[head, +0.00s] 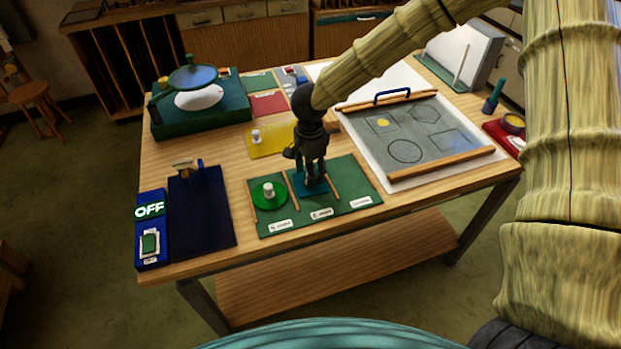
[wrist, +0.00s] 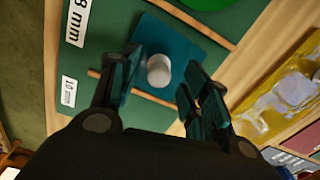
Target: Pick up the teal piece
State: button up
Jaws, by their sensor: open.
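The teal piece (wrist: 192,49) is a flat square with a pale round knob (wrist: 159,71) on top. It lies in the middle section of the green sorting board (head: 353,177). In the head view the teal piece (head: 306,190) is mostly hidden behind my gripper (head: 312,180), which points down over it. In the wrist view my gripper (wrist: 159,84) is open, with one finger on each side of the knob. I cannot tell whether the fingers touch it. A green disc (head: 259,196) with a pale knob lies in the left section of the board.
Thin wooden strips divide the board, with labels along its front. A yellow piece (head: 263,141) lies behind it. A dark blue board (head: 200,215) and an OFF switch box (head: 150,240) stand left. A grey panel (head: 437,128) with drawn outlines lies right.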

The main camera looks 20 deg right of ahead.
jog(key=shift+f, duration=0.7)
jog(key=c, duration=1)
